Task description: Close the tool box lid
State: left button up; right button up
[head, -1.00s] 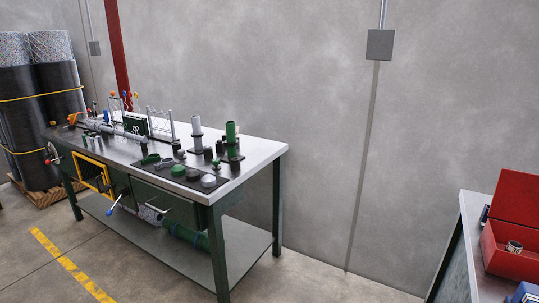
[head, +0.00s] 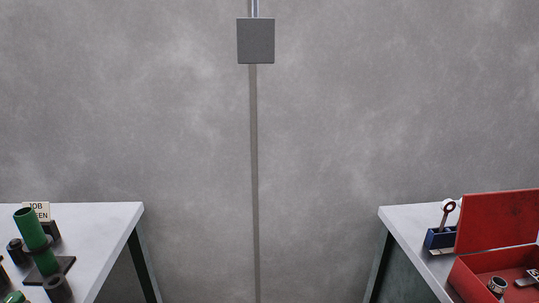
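The red tool box (head: 472,280) sits on the grey bench at the lower right of the head view, cut off by the right edge. Its red lid (head: 497,219) stands raised at the back, so the box is open. A metal ring-shaped part (head: 497,286) and another metal tool show inside it. Neither of my grippers is in view.
The right bench (head: 405,228) also bears a blue holder (head: 440,239) with a wrench, left of the box. A second bench (head: 105,228) with a green cylinder (head: 33,230) stands at left. A gap lies between the benches, with a grey wall behind.

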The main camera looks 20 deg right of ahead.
aim_at(492, 220)
jog(key=i+l+z, duration=0.1)
jog(key=i, duration=0.65)
jog(key=i+l+z, duration=0.15)
jog(key=i, duration=0.55)
jog(key=i+j+z, duration=0.25)
jog(key=i, duration=0.3)
jog(key=i+j+z, duration=0.25)
jog(key=i+j, duration=0.15)
jog(key=i, duration=0.1)
